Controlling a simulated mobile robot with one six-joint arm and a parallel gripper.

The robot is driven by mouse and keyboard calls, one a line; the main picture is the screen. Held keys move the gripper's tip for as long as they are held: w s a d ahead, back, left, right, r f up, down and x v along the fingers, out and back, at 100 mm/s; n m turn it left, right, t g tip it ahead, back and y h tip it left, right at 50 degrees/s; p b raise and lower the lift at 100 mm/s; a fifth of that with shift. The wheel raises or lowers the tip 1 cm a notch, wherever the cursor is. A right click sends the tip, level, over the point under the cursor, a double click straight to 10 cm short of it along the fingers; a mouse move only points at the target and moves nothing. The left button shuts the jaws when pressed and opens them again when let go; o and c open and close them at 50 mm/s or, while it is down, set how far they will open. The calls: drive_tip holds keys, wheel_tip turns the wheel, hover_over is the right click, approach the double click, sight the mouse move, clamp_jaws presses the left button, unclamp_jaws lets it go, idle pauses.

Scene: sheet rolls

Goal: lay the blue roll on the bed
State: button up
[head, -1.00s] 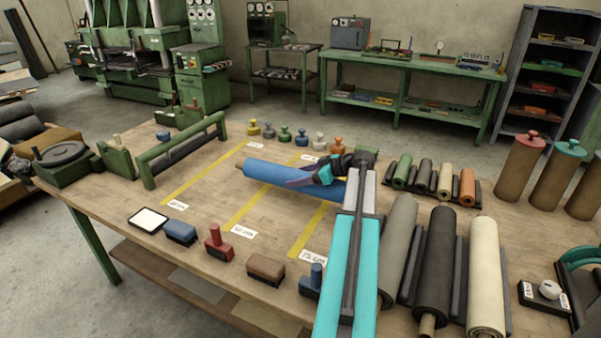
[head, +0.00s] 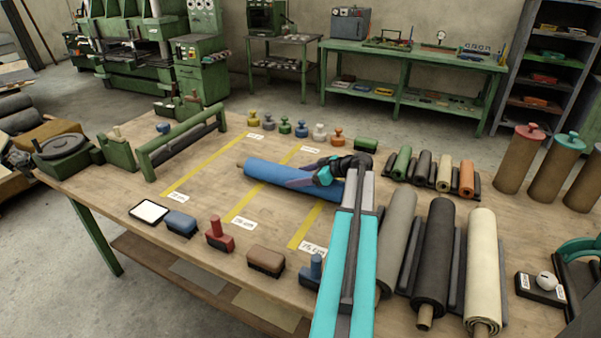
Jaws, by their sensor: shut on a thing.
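The blue roll (head: 268,171) lies crosswise over the yellow strips of the marked bed area (head: 212,196) on the wooden table. A brown core end shows at its left. My gripper (head: 303,180) is shut on the blue roll near its middle, reaching in from the right. The roll looks level and at or just above the tabletop; I cannot tell whether it touches. My gripper and arm hide part of its right half.
Several small coloured weights (head: 301,130) stand behind the roll. Brushes and stamps (head: 220,235) line the front. Grey, black and cream rolls (head: 434,260) lie on the right, with small rolls (head: 444,172) behind them. A green frame (head: 180,140) stands at left.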

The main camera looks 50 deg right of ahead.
drive_tip(key=shift+r, duration=0.15)
drive_tip(key=o, duration=2.1)
drive_tip(key=shift+f, duration=0.2)
drive_tip(key=shift+s, duration=0.1)
drive_tip(key=shift+b+v, duration=1.1)
drive_tip(key=shift+v, duration=4.9)
drive_tip(key=shift+a, duration=0.1)
